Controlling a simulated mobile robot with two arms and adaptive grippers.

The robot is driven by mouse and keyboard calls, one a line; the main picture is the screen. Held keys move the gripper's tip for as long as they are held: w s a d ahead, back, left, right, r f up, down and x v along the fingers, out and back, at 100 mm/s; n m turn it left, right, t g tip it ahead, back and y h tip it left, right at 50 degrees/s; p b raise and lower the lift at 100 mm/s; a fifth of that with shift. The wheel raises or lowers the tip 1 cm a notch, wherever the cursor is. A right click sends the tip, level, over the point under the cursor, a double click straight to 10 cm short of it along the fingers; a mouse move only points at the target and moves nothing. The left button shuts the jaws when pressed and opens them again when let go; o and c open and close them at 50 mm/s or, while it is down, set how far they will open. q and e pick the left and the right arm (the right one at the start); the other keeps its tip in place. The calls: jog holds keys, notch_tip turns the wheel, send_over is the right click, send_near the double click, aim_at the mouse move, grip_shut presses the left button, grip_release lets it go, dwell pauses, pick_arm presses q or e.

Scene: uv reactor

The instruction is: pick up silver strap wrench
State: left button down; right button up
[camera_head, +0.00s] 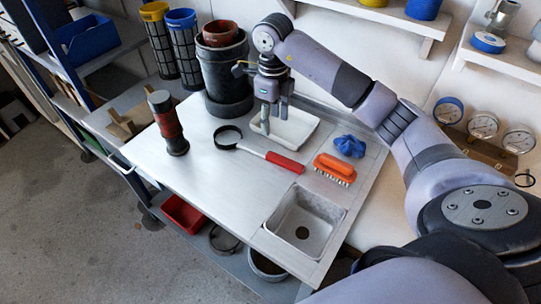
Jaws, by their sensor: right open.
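The silver strap wrench (253,150) lies flat on the metal worktop in the head view. It has a black round loop at its left end, a silver shaft and a red grip at its right end. My right gripper (274,121) is open and points down. In the picture it is just above and behind the wrench's shaft, over the near left part of a white tray (303,128). It holds nothing, and its exact height above the worktop is hard to tell. My left gripper is not in view.
An orange brush (335,168) and a blue crumpled cloth (349,146) lie right of the wrench. A sink (306,220) is at the front right. A dark red and black cylinder (168,124) stands at left, with black buckets (226,75) behind. The worktop's front left is clear.

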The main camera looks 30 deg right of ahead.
jog(key=p, duration=0.1)
send_over(271, 154)
jog(key=f, duration=0.8)
jog(key=shift+s, duration=0.2)
notch_tip(271, 154, down, 4)
jog(key=shift+w+a+f+p, duration=0.1)
jog(key=shift+p, duration=0.55)
jog(key=shift+f, duration=0.5)
jog(key=shift+c, duration=0.5)
grip_shut()
jog(key=shift+r, duration=0.1)
